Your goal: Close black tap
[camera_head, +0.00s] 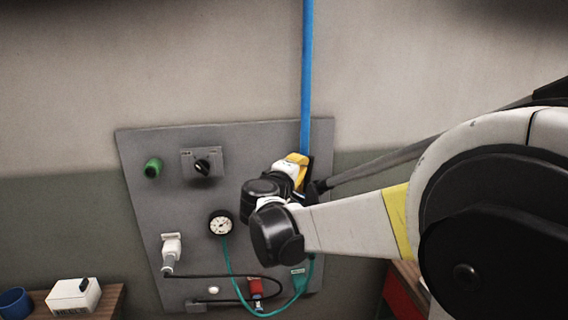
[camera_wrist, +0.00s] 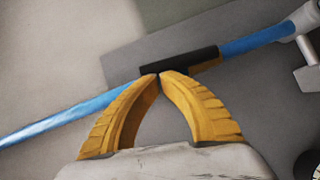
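The black tap handle (camera_wrist: 180,66) is a dark bar lying along the blue pipe (camera_wrist: 70,118) in the wrist view. The blue pipe (camera_head: 307,75) also comes down from above to the grey panel in the head view. My gripper (camera_wrist: 158,75) has yellow fingers whose tips come together at the lower edge of the black handle. I cannot tell whether they touch it. In the head view my gripper (camera_head: 298,159) is at the panel's upper right, by the lower end of the visible pipe. My arm hides much of the tap there.
The grey panel (camera_head: 140,190) carries a green knob (camera_head: 153,167), a black rotary switch (camera_head: 202,166), a gauge (camera_head: 220,223), a white fitting (camera_head: 171,248) and a red fitting (camera_head: 256,288) with hoses. A white box (camera_head: 73,297) and blue cup (camera_head: 14,303) stand at lower left.

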